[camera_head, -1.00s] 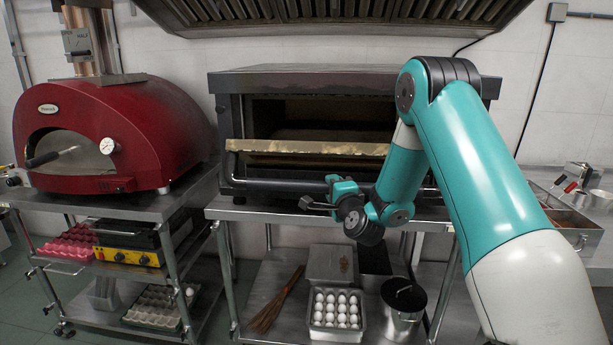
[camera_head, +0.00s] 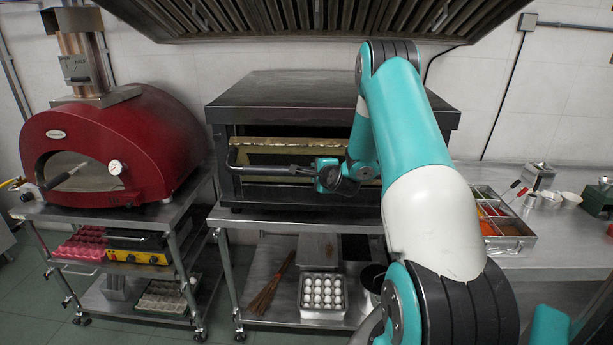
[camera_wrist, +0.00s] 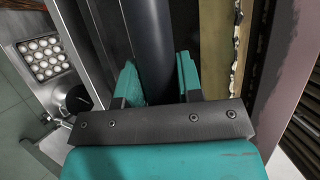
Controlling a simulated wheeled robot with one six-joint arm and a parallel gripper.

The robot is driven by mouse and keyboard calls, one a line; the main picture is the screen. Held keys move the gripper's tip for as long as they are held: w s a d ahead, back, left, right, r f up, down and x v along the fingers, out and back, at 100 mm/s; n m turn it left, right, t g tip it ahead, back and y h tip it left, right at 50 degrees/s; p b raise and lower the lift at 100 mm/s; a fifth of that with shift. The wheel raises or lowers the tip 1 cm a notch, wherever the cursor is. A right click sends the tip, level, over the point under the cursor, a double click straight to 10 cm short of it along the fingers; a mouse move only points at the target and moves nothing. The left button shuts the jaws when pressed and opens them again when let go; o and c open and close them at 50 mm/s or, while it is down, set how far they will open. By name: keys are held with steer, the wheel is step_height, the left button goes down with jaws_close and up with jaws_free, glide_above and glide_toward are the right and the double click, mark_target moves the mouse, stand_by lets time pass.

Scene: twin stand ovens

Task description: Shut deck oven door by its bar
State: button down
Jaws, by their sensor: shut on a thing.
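The dark deck oven (camera_head: 330,92) stands on a steel table in the middle of the head view. Its door (camera_head: 270,145), with a worn, brassy upper edge, is partly open, leaving a narrow dark gap above that edge. The dark bar (camera_head: 255,169) runs across the door's front. My gripper (camera_head: 298,170) is at the bar, right of its left end. In the wrist view, the bar (camera_wrist: 150,35) passes between my two teal fingers, and my gripper (camera_wrist: 157,78) is shut on it. My arm hides the right part of the door and bar.
A red domed oven (camera_head: 115,145) stands on a cart at left. Below the deck oven are a tray of eggs (camera_head: 322,292) and a broom (camera_head: 271,287). A tray of colourful ingredients (camera_head: 503,228) lies on the right counter. A hood (camera_head: 320,18) hangs above.

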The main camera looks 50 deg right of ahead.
mark_target(318, 145)
steer(key=w+d+r, duration=0.1)
steer(key=r, duration=0.1)
steer(key=w+d+r, duration=0.1)
steer(key=d+r, duration=0.1)
steer(key=w+d+r, duration=0.2)
steer(key=shift+r, duration=0.35)
steer(key=c, duration=0.8)
jaws_free()
steer(key=shift+s+a, duration=0.1)
steer(key=shift+f, duration=0.1)
steer(key=b+v, duration=0.7)
steer(key=v, duration=1)
steer(key=shift+s+a, duration=0.2)
